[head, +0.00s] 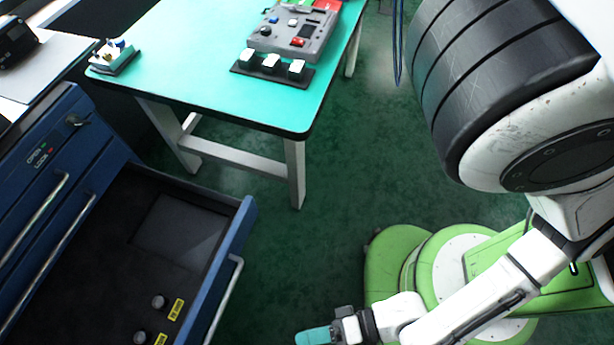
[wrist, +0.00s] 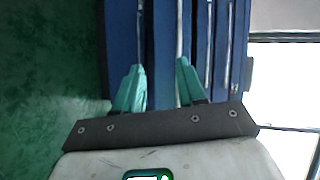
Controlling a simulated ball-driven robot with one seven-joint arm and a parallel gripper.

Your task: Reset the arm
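My gripper (wrist: 160,65) shows in the wrist view with two teal fingers spread apart and nothing between them. In the head view only part of my gripper (head: 316,336) shows at the bottom edge, low over the green floor and to the right of the open drawer. My white arm (head: 465,312) reaches down and left in front of my green base.
A blue cabinet (head: 60,165) stands at left with its drawer (head: 247,215) pulled out; two dark knobs and yellow labels lie inside. It also shows ahead in the wrist view (wrist: 125,35). A teal table (head: 190,60) holds a grey panel device (head: 290,32). Floor between is clear.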

